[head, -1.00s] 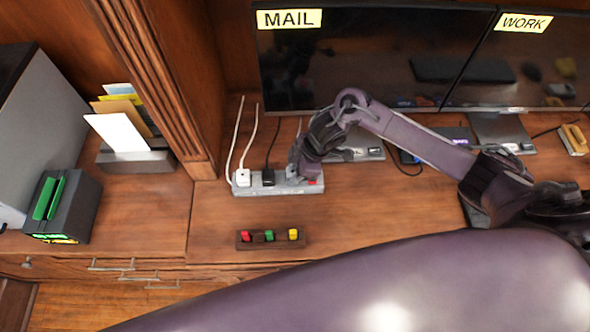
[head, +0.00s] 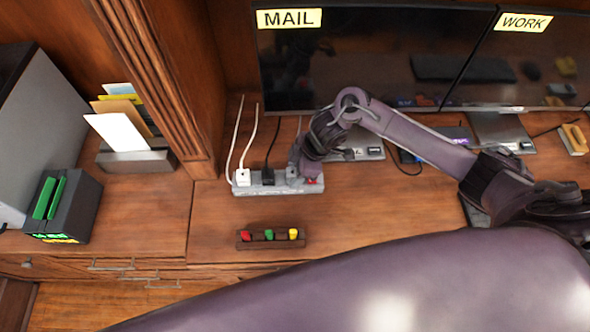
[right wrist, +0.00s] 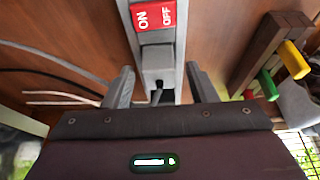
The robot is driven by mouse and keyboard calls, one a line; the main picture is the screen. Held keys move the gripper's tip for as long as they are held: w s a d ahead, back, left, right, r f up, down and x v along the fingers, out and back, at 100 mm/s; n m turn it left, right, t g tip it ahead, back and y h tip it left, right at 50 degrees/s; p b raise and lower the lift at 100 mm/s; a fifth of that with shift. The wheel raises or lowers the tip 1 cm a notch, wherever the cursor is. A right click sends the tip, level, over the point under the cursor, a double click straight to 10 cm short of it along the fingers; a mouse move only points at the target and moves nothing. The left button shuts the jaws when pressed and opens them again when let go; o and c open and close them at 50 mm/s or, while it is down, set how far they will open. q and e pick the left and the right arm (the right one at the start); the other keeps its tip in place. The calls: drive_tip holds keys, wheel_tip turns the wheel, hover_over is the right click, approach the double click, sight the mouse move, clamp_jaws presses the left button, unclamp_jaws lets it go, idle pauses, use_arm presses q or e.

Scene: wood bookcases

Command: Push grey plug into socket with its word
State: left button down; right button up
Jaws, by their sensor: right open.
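The grey plug (right wrist: 158,62) is at the power strip in the right wrist view, with a dark cable end on its near side. I cannot tell how far in it sits. My right gripper (right wrist: 159,70) is open, one finger on each side of the plug, with gaps visible. In the head view my right gripper (head: 304,168) is low over the right part of the grey power strip (head: 262,190). A white plug (head: 242,177) and a black plug (head: 268,176) stand in the strip to its left. No socket word is readable. My left gripper is not in view.
A red ON/OFF switch (right wrist: 155,17) is on the strip. A wooden holder (head: 270,243) with red, green and yellow pieces lies in front. Monitors labelled MAIL (head: 289,18) and WORK (head: 525,22) stand behind. A wooden pillar (head: 195,150) rises at left.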

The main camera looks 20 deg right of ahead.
drive_tip(key=v, duration=1.1)
drive_tip(key=shift+d+r, duration=0.2)
drive_tip(key=shift+r, duration=0.05)
